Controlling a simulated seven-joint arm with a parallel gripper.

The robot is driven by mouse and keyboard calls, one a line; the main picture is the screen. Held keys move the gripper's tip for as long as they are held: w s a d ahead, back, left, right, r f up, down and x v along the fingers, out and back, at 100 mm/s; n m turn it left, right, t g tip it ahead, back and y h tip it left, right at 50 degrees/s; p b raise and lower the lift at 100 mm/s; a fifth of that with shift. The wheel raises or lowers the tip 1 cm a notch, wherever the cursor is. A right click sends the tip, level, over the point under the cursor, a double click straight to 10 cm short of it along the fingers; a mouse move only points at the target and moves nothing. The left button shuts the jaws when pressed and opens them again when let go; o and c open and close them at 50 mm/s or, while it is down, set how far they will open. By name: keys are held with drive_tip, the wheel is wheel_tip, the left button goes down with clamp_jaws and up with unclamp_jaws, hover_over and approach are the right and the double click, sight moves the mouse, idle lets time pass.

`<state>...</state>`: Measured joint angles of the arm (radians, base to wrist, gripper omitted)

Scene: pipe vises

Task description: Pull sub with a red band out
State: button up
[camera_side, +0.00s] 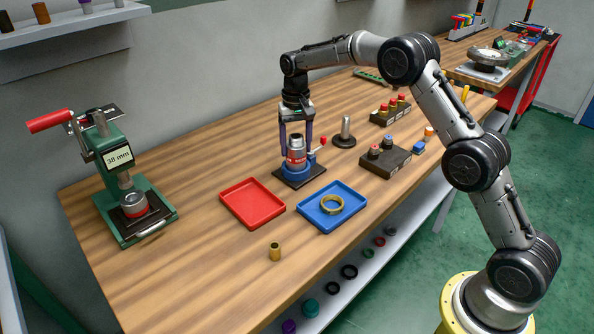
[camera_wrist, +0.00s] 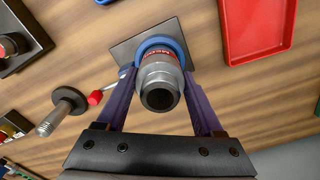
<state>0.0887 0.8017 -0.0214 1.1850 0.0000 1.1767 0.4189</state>
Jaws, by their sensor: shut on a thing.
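The sub with a red band (camera_side: 296,151) is a grey metal cylinder. It stands upright in a blue vise (camera_side: 296,171) on a dark square plate. In the wrist view the sub (camera_wrist: 160,88) shows its dark open bore, and the blue vise ring (camera_wrist: 163,46) surrounds its lower end. My gripper (camera_side: 297,142) points down over the vise with its purple fingers on either side of the sub, shut on it. The vise's red-knobbed handle (camera_side: 322,141) sticks out to the right; in the wrist view the knob (camera_wrist: 95,98) lies left of the fingers. Whether the vise jaws grip the sub cannot be told.
A red tray (camera_side: 240,191) and a blue tray (camera_side: 315,220) holding a brass ring (camera_side: 332,205) lie in front. A post on a round base (camera_side: 344,133) and dark blocks (camera_side: 372,166) stand right. A green press (camera_side: 115,160) stands left; a brass piece (camera_side: 275,252) stands near the front edge.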

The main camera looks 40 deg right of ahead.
sight(296, 136)
drive_tip(key=shift+r, duration=1.9)
